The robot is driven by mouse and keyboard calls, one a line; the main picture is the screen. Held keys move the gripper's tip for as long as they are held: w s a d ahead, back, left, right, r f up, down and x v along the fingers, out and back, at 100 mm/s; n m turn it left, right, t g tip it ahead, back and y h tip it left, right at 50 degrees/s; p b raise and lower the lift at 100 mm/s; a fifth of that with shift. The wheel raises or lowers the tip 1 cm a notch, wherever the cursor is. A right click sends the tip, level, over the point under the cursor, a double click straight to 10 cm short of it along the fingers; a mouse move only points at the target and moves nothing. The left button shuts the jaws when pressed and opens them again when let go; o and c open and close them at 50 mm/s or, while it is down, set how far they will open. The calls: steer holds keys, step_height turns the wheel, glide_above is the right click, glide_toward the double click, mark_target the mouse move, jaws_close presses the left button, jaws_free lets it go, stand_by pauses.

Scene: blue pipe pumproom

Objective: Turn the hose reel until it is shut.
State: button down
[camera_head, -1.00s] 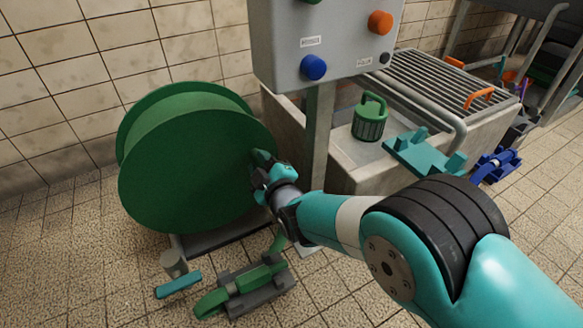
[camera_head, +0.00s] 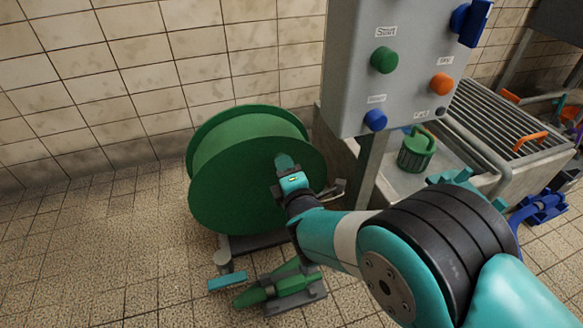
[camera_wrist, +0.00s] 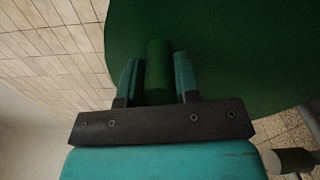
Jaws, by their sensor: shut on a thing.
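The green hose reel (camera_head: 230,200) stands on the tiled floor by the wall, and its round side disc faces me. In the wrist view the disc (camera_wrist: 230,50) fills the upper right. A green cylindrical handle (camera_wrist: 158,70) on the reel stands between the two teal fingers of my gripper (camera_wrist: 159,80), which is shut on it. In the head view my gripper (camera_head: 287,165) is at the upper right part of the disc, and it covers most of the handle.
A grey control box (camera_head: 400,60) with coloured buttons stands right of the reel. Behind it is a basin with a green strainer basket (camera_head: 416,150) and a grating (camera_head: 500,130). A green pump-like part (camera_head: 280,287) and a teal block (camera_head: 227,282) lie below the reel. Floor at left is clear.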

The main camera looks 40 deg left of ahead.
steer(key=shift+s+a+r+n, duration=0.2)
steer(key=shift+s+a+n, duration=0.05)
steer(key=shift+s+n, duration=0.25)
steer(key=shift+w, duration=0.1)
steer(key=c, duration=0.8)
jaws_free()
steer(key=shift+c, duration=0.2)
